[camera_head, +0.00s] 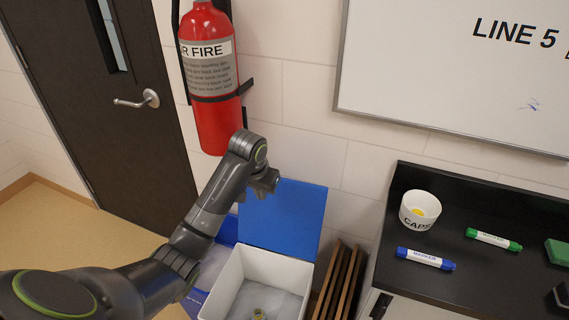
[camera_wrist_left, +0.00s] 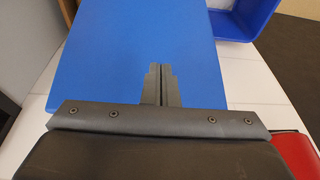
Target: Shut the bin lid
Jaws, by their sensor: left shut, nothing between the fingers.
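The bin (camera_head: 252,288) is a white box low beside the wall, with a grey liner and a small yellowish item inside. Its blue lid (camera_head: 283,217) stands open, upright at the back near the wall. My left gripper (camera_head: 268,184) is at the lid's upper left corner in the head view. In the left wrist view the shut, empty fingers (camera_wrist_left: 158,84) show in front of the blue lid (camera_wrist_left: 140,35), which fills the middle. I cannot tell whether they touch it. My right gripper is not in view.
A blue container (camera_head: 222,238) stands left of the bin, and brown boards (camera_head: 340,280) lean on its right. A black counter (camera_head: 480,210) holds a caps bowl (camera_head: 420,209) and markers. A fire extinguisher (camera_head: 212,80) hangs above. Open floor (camera_head: 50,235) lies at left.

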